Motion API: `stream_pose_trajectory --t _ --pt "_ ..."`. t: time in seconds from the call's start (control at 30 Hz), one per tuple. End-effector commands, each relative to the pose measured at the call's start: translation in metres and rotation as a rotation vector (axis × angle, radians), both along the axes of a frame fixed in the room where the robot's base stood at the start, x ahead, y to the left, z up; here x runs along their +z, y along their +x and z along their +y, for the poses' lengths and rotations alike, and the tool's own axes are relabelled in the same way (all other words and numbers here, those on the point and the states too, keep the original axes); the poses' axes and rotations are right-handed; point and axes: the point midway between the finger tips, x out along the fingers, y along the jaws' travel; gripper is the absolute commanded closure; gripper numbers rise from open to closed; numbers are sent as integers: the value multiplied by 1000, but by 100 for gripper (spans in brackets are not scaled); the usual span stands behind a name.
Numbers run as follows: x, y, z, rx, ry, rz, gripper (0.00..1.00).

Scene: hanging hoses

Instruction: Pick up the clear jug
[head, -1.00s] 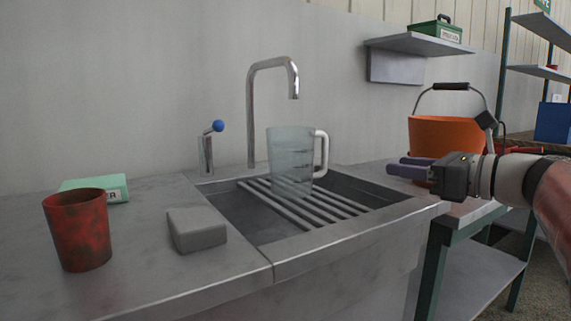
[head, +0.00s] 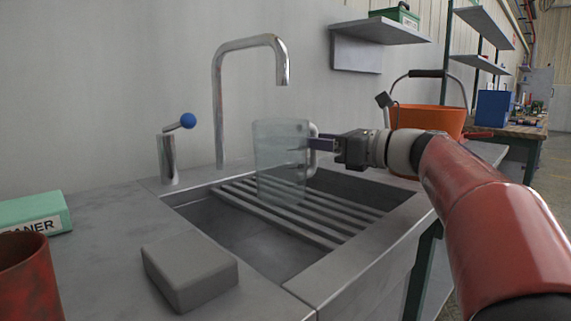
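The clear jug (head: 280,165) stands upright on the slatted rack over the sink, under the curved tap. Its pale handle (head: 313,165) is on its right side. My gripper (head: 318,144) reaches in from the right, with its purple fingers at the upper part of the handle. The fingers overlap the handle in this view. I cannot tell whether they are closed on it or only around or beside it.
The chrome tap (head: 217,100) arches behind the jug, with a blue-knobbed lever (head: 168,155) to its left. A grey block (head: 190,275), a red cup (head: 28,280) and a green box (head: 38,212) sit on the left counter. An orange bucket (head: 432,120) stands behind my arm.

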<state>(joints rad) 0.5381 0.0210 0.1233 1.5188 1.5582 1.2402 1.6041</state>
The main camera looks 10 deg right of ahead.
Motion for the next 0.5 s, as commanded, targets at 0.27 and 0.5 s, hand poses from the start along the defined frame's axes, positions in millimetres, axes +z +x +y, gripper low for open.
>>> stream_pose_trajectory --t 0.27,0.5 --pt "-2 26 23 2 -1 1 61" --pt "-2 26 24 1 -1 1 61"
